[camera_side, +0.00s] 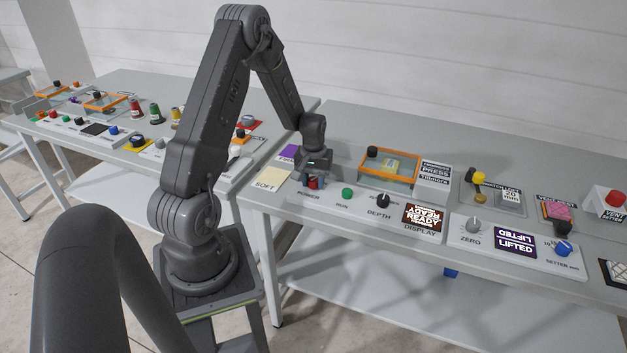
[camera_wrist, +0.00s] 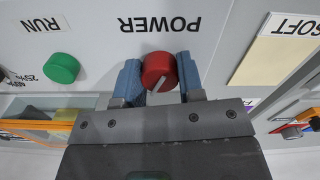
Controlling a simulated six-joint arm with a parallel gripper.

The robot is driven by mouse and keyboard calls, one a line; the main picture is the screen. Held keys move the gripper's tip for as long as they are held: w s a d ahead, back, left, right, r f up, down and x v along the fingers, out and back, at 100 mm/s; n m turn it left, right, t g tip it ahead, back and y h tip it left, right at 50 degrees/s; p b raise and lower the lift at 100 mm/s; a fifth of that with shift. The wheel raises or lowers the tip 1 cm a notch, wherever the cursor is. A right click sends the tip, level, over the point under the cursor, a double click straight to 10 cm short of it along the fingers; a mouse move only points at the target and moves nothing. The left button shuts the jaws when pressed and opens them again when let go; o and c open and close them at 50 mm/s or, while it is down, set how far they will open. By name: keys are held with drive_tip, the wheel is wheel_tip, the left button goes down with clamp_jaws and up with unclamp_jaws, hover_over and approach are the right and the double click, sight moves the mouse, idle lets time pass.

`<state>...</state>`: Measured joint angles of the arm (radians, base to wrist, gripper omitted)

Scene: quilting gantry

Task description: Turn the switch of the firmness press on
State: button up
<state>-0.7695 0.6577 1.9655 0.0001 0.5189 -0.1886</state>
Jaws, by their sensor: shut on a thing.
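The firmness press's power switch is a red round knob with a pale pointer line, next to the label POWER; it shows in the wrist view (camera_wrist: 159,70) and, partly hidden under my gripper, in the side view (camera_side: 313,183). My gripper (camera_wrist: 160,78) has its two blue fingers on either side of the red knob, shut on it. The pointer line sits slanted in the wrist view. The press has an orange-framed clear cover (camera_side: 390,163).
A green RUN button (camera_wrist: 61,68) is beside the power knob, and a black DEPTH knob (camera_side: 383,201) is further right. A cream SOFT card (camera_side: 272,178) lies left of the knob. Another panel with a LIFTED display (camera_side: 515,245) stands to the right.

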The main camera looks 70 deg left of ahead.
sight(313, 179)
drive_tip(key=shift+m, duration=0.7)
drive_tip(key=o, duration=0.9)
drive_tip(key=shift+r, duration=0.1)
drive_tip(key=shift+r, duration=6.8)
